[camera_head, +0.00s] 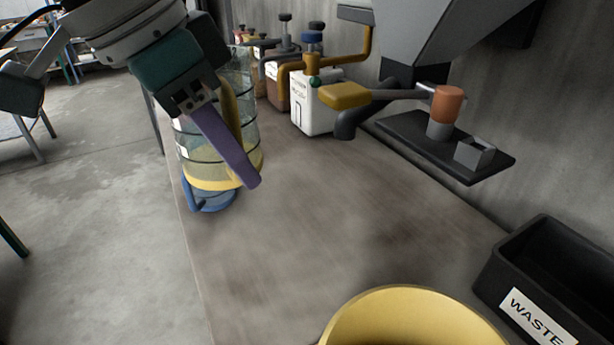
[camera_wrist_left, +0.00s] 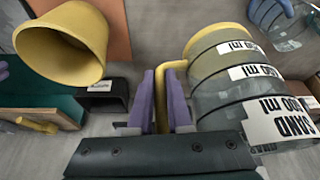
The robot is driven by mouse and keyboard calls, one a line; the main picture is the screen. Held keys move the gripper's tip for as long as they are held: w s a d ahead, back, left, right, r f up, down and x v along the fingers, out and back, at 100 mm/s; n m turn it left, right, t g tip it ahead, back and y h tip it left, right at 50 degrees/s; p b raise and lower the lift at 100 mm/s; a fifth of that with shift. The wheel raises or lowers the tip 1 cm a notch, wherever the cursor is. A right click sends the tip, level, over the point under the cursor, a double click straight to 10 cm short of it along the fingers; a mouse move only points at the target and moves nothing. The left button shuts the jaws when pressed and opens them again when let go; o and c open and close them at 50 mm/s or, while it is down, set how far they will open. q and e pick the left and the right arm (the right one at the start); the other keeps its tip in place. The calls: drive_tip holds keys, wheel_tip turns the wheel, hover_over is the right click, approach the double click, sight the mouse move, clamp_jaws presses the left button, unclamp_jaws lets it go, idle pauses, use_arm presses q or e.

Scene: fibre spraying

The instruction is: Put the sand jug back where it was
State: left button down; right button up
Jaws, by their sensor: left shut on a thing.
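The sand jug (camera_head: 195,147) is clear with dark rings, a yellow base and a yellow handle. My left gripper (camera_head: 246,176), with purple fingers, is shut on that handle. In the left wrist view the fingers (camera_wrist_left: 160,88) close around the handle, beside the jug body (camera_wrist_left: 222,75), whose SAND label appears upside down. A second jug (camera_head: 211,200) with a blue base and blue handle stands at the table's left edge, largely overlapped by the sand jug. It also shows in the left wrist view (camera_wrist_left: 290,38). Whether the two jugs touch is unclear. My right gripper is not visible.
A yellow bucket (camera_head: 345,320) stands at the near edge of view. A black waste bin (camera_head: 545,290) is at the right. White and brown containers (camera_head: 313,112) with a tap stand along the wall, beside a dark machine platform (camera_head: 400,130). The middle tabletop (camera_head: 320,215) is clear.

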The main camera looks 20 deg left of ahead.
use_arm(q)
drive_tip(key=shift+a+f+b, duration=0.1)
drive_tip(key=shift+f+b, duration=1.45)
drive_tip(key=shift+f, duration=8.7)
drive_tip(key=shift+f, duration=0.1)
drive_tip(key=c, duration=1.3)
unclamp_jaws()
drive_tip(key=shift+f, duration=0.1)
drive_tip(key=o, duration=0.5)
drive_tip(key=shift+c, duration=0.2)
